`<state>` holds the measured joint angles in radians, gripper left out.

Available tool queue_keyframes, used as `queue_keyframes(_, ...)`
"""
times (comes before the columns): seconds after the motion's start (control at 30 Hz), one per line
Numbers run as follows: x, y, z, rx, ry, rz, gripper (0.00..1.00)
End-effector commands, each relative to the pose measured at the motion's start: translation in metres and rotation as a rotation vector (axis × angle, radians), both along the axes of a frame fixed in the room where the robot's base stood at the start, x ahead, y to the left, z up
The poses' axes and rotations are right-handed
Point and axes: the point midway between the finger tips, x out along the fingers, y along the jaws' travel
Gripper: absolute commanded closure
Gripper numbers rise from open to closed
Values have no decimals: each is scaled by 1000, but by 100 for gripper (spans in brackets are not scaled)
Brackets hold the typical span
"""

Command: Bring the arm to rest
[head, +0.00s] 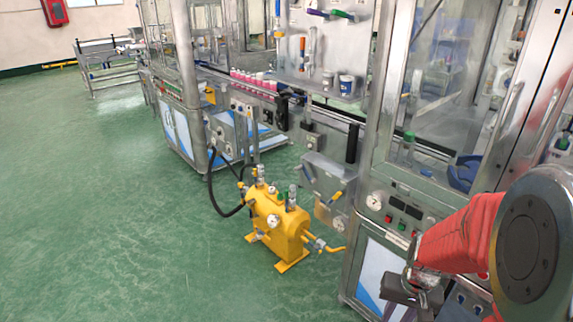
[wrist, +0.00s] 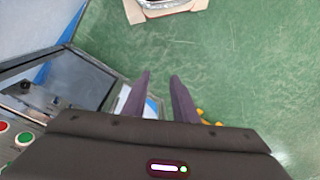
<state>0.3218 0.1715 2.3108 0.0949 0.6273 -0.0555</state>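My arm (head: 465,235), red with a dark round joint cover, reaches in from the right edge in the head view. My gripper (head: 408,290) is low at the lower right, in front of the machine's lower panel. In the wrist view my gripper (wrist: 160,76) has its two dark fingers apart. Nothing is between them but a view of the floor and a bit of white and blue panel. The fingertips are small and unclear in the head view.
The steel machine (head: 385,197) with buttons stands close beside my arm. A yellow tank (head: 268,218) with gauges and a hose stands on the green floor (head: 110,220). Pink-capped cans (head: 253,80) stand on the conveyor. The floor at left is open.

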Motion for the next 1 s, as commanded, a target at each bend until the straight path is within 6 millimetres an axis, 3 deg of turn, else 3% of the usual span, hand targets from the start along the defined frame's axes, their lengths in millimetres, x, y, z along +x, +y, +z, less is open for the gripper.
queue_keyframes(0.4, -42, 38, 75, -28, -22, 82, 74)
queue_keyframes(1.0, -86, 78, 158, -102, -200, 217, 74)
